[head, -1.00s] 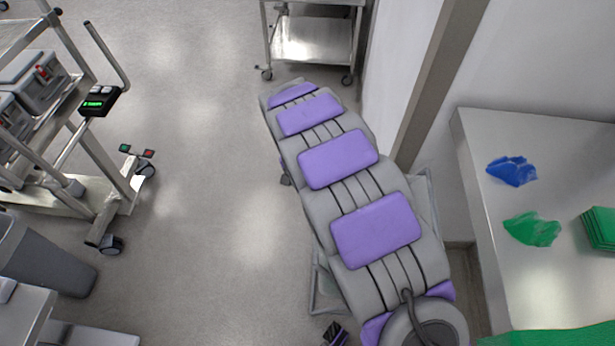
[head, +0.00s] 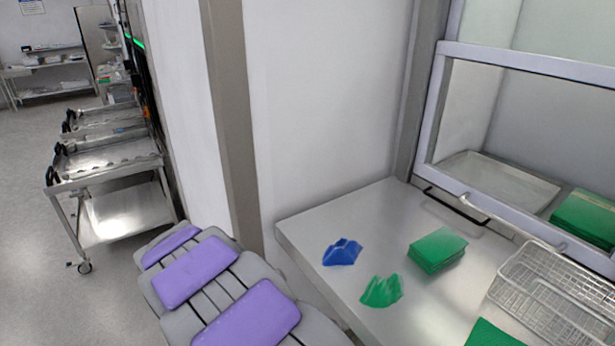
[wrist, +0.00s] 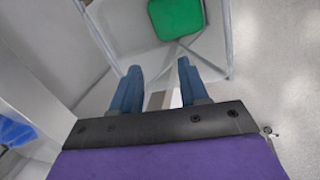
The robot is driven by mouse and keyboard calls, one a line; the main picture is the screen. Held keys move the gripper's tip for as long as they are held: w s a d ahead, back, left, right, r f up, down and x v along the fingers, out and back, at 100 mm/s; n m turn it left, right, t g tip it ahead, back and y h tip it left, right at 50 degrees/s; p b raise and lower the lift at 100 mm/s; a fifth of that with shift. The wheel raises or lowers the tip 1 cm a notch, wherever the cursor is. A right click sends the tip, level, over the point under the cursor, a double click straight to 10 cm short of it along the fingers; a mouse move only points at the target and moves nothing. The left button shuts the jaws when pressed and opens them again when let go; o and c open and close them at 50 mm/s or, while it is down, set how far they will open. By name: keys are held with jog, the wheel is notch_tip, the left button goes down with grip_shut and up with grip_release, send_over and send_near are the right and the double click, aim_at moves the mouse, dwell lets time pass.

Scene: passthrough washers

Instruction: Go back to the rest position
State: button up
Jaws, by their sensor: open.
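My arm is the grey and purple segmented one in the head view (head: 215,285), reaching away from me along the left of the metal table. Its end is not in the head view. In the wrist view my gripper (wrist: 160,82) shows two blue fingers set apart, with nothing between them. Beyond the fingertips is a pale framed surface with a green rounded square (wrist: 176,17) on it.
A metal table (head: 385,215) stands at right with a blue crumpled cloth (head: 342,252), a green one (head: 382,291), a green stack (head: 437,250) and a wire basket (head: 553,295). A pass-through window is behind. A steel cart (head: 125,215) stands at left, by open floor.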

jog(key=s+d+r+m+g, duration=0.1)
jog(key=s+d+r+m, duration=0.2)
jog(key=d, duration=0.8)
jog(key=s+d+r, duration=0.3)
jog(key=d+r, duration=0.3)
jog(key=d, duration=0.5)
jog(key=s+d+m+y, duration=0.1)
jog(key=s+d, duration=0.4)
jog(key=s, duration=0.4)
jog(key=s+d+g+y+b, duration=0.1)
jog(key=s+d, duration=0.4)
jog(key=s, duration=0.4)
jog(key=shift+s+d+m, duration=0.15)
jog(key=shift+s+m, duration=0.2)
jog(key=shift+m, duration=0.05)
jog(key=shift+s, duration=0.1)
